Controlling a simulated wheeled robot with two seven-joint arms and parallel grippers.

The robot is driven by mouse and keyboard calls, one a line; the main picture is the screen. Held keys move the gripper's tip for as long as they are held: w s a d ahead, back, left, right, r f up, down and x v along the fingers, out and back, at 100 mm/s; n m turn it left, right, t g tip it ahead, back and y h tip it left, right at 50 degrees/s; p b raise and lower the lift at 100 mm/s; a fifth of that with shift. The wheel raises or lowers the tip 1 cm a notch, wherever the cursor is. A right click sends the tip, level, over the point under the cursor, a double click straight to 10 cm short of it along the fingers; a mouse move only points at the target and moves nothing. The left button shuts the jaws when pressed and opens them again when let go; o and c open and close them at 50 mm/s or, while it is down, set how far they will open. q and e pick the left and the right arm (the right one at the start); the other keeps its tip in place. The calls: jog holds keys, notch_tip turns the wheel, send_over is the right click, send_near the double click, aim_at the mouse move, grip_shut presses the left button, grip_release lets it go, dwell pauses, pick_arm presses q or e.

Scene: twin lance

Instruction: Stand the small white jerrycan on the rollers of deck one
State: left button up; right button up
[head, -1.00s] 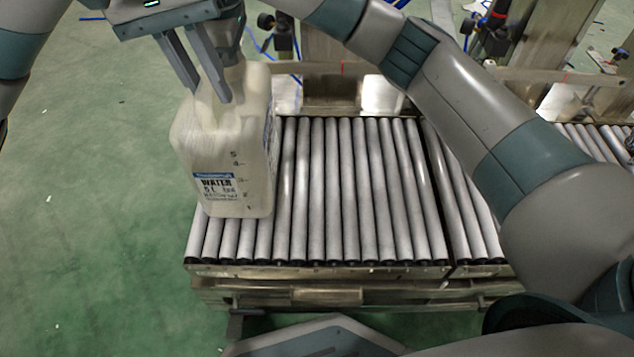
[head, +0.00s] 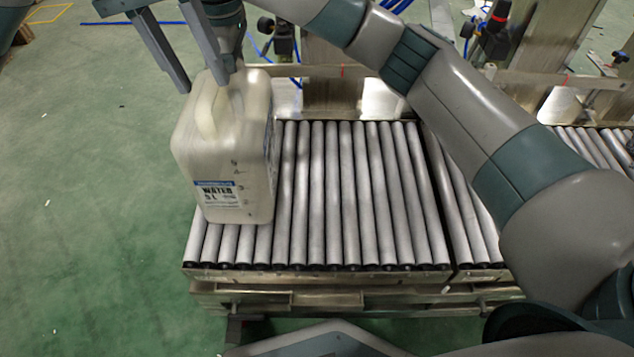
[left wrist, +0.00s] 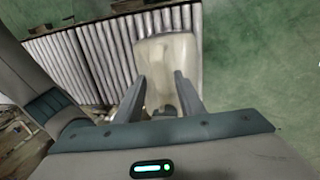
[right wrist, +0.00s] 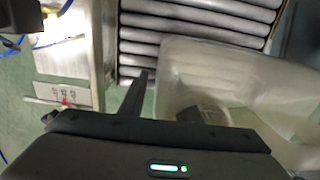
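The small white jerrycan (head: 222,150) stands upright on the left end of the roller deck (head: 345,195), its blue-and-white "WATER 5 L" label facing me. My left gripper (head: 205,82) is open above it, and the handle is free of the fingers. In the left wrist view the open left fingers (left wrist: 162,90) are apart, with the jerrycan (left wrist: 167,62) beyond them.
My right arm crosses above the right part of the deck. The rollers right of the jerrycan are bare. Another roller section (head: 595,145) shows at far right. Metal posts (head: 335,75) stand behind the deck, and green floor (head: 90,200) lies open to the left.

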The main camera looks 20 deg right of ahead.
pick_arm(q)
notch_tip(320, 180, up, 8)
jog(key=a, duration=0.1)
jog(key=shift+w+a, duration=0.25)
pick_arm(e)
jog(key=shift+r, duration=0.1)
notch_tip(320, 180, up, 12)
jog(key=shift+f, duration=0.1)
dwell(0.8)
